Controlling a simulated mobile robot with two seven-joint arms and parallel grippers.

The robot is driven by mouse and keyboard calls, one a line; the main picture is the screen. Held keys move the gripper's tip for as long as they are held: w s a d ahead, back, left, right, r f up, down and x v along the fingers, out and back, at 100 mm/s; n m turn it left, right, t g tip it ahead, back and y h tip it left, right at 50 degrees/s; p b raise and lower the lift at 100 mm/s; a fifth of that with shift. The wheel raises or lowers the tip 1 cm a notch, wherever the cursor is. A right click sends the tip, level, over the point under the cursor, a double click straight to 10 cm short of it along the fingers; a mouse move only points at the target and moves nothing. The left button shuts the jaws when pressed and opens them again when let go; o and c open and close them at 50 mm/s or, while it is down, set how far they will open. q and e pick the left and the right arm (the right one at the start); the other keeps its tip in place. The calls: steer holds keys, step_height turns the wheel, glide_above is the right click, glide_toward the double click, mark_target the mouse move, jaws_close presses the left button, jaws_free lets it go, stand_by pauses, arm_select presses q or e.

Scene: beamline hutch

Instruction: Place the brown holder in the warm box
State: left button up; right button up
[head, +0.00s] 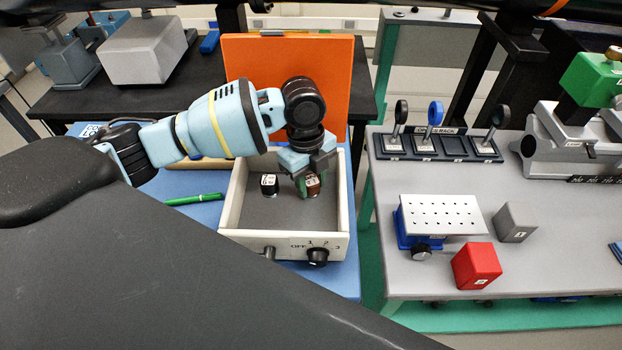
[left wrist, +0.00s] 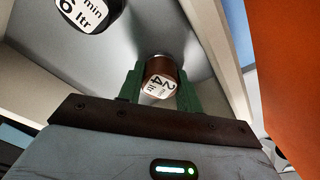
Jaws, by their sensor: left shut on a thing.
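The warm box (head: 230,216) is an open cream tray with a grey floor and a front panel with a dial marked OFF, 1, 2, 3. The brown holder (head: 313,185) is a small brown cylinder with a white label, inside the box's walls at the right. My left gripper (head: 306,188) is over the right part of the box, its green fingers shut on the brown holder. In the left wrist view the holder (left wrist: 160,72) sits between both fingers, its label facing the camera. I cannot tell whether its base touches the floor. My right gripper is not in view.
A black holder (head: 269,185) with a white label stands in the box at the left. An orange panel (head: 290,80) stands upright behind the box. A green pen (head: 194,199) lies left of it. The grey table at right holds an optics rack (head: 440,147) and a red block (head: 476,266).

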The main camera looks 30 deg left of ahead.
mark_target(307, 176)
arm_select(q)
steer(key=shift+f, duration=0.15)
steer(key=o, duration=1)
steer(key=r, duration=0.4)
steer(key=a+r, duration=0.1)
steer(key=r, duration=0.7)
steer(key=shift+w+a+r+p, duration=0.15)
steer(key=shift+w+r+p, duration=0.05)
steer(key=shift+w+p, duration=0.1)
